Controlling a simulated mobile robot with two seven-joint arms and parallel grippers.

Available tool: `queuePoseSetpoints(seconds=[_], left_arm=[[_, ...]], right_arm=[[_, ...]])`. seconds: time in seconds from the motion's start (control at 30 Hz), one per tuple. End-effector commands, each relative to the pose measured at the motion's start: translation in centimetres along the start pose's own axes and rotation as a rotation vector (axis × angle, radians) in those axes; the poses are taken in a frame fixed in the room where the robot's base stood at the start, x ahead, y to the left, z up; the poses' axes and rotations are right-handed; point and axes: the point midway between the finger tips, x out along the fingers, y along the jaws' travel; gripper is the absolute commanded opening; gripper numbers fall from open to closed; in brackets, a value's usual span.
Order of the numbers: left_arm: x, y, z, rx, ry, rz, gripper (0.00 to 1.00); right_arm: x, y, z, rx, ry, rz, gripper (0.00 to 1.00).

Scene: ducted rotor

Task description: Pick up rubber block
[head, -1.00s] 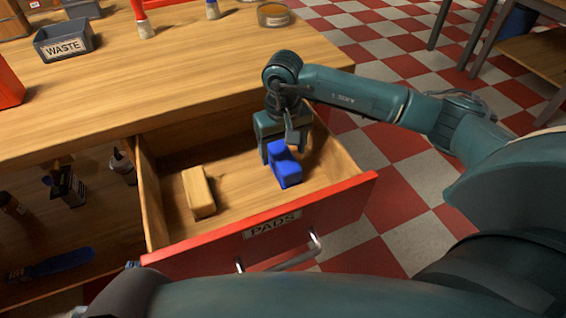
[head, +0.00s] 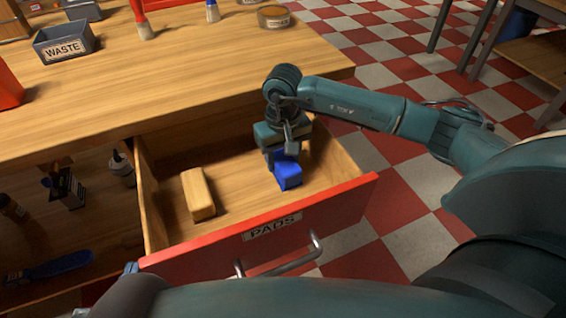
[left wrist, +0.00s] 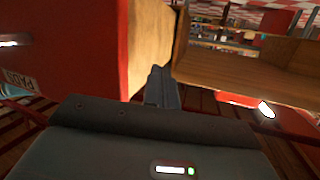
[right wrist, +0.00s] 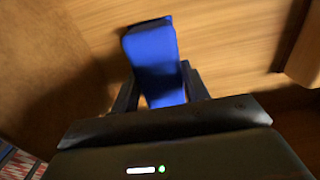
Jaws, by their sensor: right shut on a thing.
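The rubber block, which I take to be the blue block (head: 287,173), stands in the open drawer (head: 215,232) on its right side. My right gripper (head: 281,155) is over it from above, shut on it. In the right wrist view the blue block (right wrist: 155,62) sits between the two fingers. A tan block (head: 198,194) lies to the left in the same drawer. My left gripper (left wrist: 164,88) shows in the left wrist view beside the drawer's red front and wooden side; its fingers look closed together with nothing between them.
The drawer front bears a PADS label (head: 272,227) and a metal handle (head: 290,258). The wooden worktop (head: 190,75) overhangs the drawer's back. A WASTE bin (head: 65,43), brushes and a tin (head: 273,17) stand on it. Bottles stand on the shelf at left.

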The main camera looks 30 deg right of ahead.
Motion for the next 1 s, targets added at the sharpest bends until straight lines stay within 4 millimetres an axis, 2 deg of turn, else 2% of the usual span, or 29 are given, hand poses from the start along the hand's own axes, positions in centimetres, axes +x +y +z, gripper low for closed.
queuePoseSetpoints(seconds=[0.27,0.37,0.7,0.83,1.0], left_arm=[[0.0,-0.1,-0.1,0.001,-0.001,-0.001,0.00],[-0.1,-0.1,-0.2,-0.002,-0.015,0.002,0.00],[-0.6,-0.3,-0.2,-0.031,-0.102,0.009,0.00],[-0.7,-0.2,-0.1,-0.036,-0.117,0.014,0.00],[-0.7,-0.1,0.1,-0.039,-0.132,0.016,0.00]], right_arm=[[-0.5,0.0,-0.1,0.000,0.003,-0.001,0.20],[-1.8,0.0,-0.1,0.000,0.005,-0.001,0.20],[-8.4,0.0,-0.1,0.000,0.004,-0.001,0.20],[-9.7,0.0,-0.1,0.000,0.002,0.000,0.20],[-10.1,0.0,0.0,0.000,0.001,-0.001,0.20]])
